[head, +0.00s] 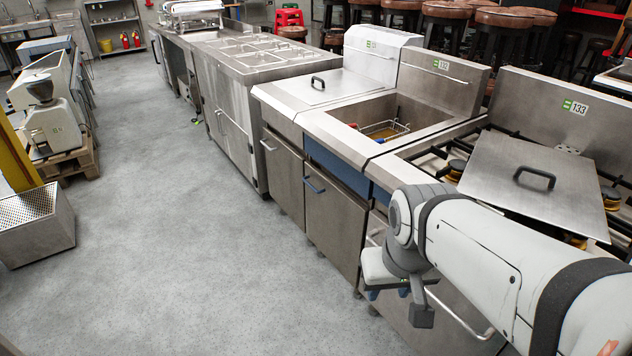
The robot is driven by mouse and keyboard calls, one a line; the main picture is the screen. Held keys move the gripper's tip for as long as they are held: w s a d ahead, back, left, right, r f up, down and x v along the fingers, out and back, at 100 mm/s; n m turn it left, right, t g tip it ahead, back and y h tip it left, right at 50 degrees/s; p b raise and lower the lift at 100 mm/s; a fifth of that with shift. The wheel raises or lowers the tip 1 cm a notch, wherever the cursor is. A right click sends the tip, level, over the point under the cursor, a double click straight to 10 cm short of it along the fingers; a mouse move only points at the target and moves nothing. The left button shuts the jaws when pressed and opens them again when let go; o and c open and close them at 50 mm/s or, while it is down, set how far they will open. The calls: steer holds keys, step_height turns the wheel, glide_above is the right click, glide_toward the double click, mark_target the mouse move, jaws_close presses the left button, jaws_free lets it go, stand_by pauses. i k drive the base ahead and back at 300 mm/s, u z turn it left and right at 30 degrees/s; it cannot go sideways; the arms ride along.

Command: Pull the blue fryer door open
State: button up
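The fryer with the blue front panel (336,166) stands in the middle of the row of steel units in the head view. Its steel door (333,222) is below the panel and looks shut, flush with the cabinet front. A blue handle (314,186) sits near the door's upper left. My gripper (388,294) hangs to the right of the door, in front of the neighbouring stove's front, and points down. Its small bluish fingertips appear apart with nothing between them. It is clear of the handle. My arm hides the door's lower right surroundings.
The neighbouring fryer's steel door (283,183) is to the left. A stove with a steel lid (534,180) on it stands to the right, and its oven handle (460,314) is below my arm. The grey floor (210,240) in front is free. A metal box (38,228) stands far left.

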mark_target(337, 223)
steer(key=i, duration=0.95)
steer(key=z, duration=2)
steer(key=k, duration=1.35)
steer(key=u, duration=1.15)
steer(key=i, duration=0.75)
steer(key=u, duration=0.05)
